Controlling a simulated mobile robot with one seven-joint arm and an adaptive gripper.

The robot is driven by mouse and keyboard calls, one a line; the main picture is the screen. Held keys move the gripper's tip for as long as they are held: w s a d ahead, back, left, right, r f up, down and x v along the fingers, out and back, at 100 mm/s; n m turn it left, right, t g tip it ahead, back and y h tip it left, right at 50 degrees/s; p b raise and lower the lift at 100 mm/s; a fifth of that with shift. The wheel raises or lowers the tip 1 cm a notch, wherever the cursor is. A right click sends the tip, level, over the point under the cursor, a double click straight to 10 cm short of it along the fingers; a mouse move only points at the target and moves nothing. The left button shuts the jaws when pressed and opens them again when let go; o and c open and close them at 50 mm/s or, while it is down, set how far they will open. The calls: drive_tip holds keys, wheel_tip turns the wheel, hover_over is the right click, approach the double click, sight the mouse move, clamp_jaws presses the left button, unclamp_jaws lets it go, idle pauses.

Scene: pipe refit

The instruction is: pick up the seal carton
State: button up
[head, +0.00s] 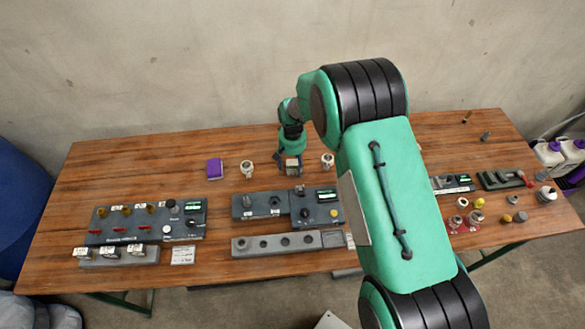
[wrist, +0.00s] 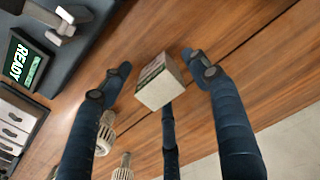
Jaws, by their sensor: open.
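The seal carton (wrist: 158,85) is a small pale box with a printed, darker side. In the wrist view it stands on the wooden table between the spread fingers of my gripper (wrist: 156,68). A gap shows between the carton and the left and right fingers. The third finger lies behind the carton's lower edge, and I cannot tell whether it touches. In the head view my gripper (head: 289,157) points down at the carton (head: 292,168) near the table's back middle. The gripper is open, and its fingers partly cover the carton there.
White ribbed fittings (head: 246,168) (head: 327,160) stand on either side of the carton. A purple box (head: 214,168) lies further left. A dark panel (head: 285,205) with a lit display is in front. Bare wood lies behind the carton.

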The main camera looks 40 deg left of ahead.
drive_tip(key=shift+f, duration=0.4)
drive_tip(key=c, duration=1.4)
